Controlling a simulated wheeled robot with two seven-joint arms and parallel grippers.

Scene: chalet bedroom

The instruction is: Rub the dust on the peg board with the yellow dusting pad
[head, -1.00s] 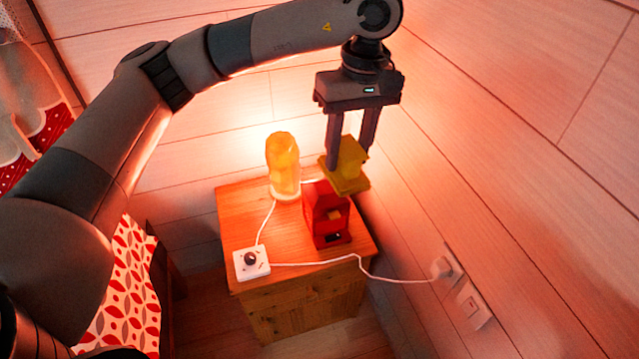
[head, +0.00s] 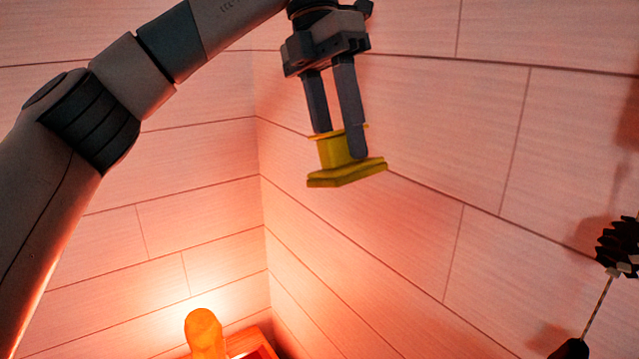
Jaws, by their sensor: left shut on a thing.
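The yellow dusting pad (head: 346,174) is in the upper middle of the head view, with its flat base facing down and its grip part between my fingers. My left gripper (head: 339,143) is shut on it and holds it in the air in front of the plank wall. The pad looks apart from everything else. The peg board and its dust are not clearly in view. My right gripper is not in view.
A glowing orange lamp (head: 205,334) stands at the bottom left near the wall corner, on a wooden nightstand (head: 262,337) mostly cut off. Bare wall (head: 430,110) fills most of the view.

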